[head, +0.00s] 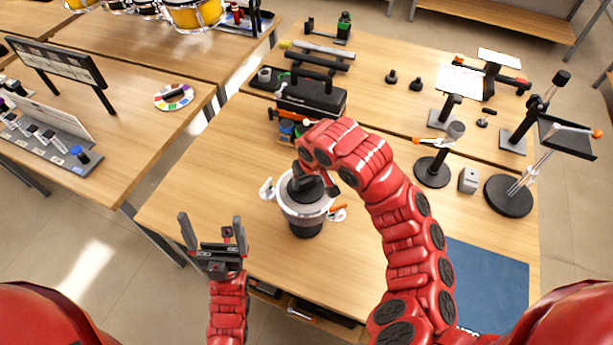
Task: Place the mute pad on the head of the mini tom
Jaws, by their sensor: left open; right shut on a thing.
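The mini tom (306,222) stands upright near the middle of the table, with a pale rim, a dark lower body and small side fittings. The dark mute pad (302,192) is at the tom's top, within the rim's outline. My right gripper (310,178) is shut on it from above, and the gripper and wrist hide part of the pad. I cannot tell whether the pad touches the drum head. My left gripper (212,228) is open and empty, left of and nearer than the tom, by the table's front edge.
A black toolbox (312,97) and small bottles stand just behind the tom. Stands with round bases (432,172) and a grey block (468,180) are on the right. A blue mat (490,285) lies at the front right. The table left of the tom is clear.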

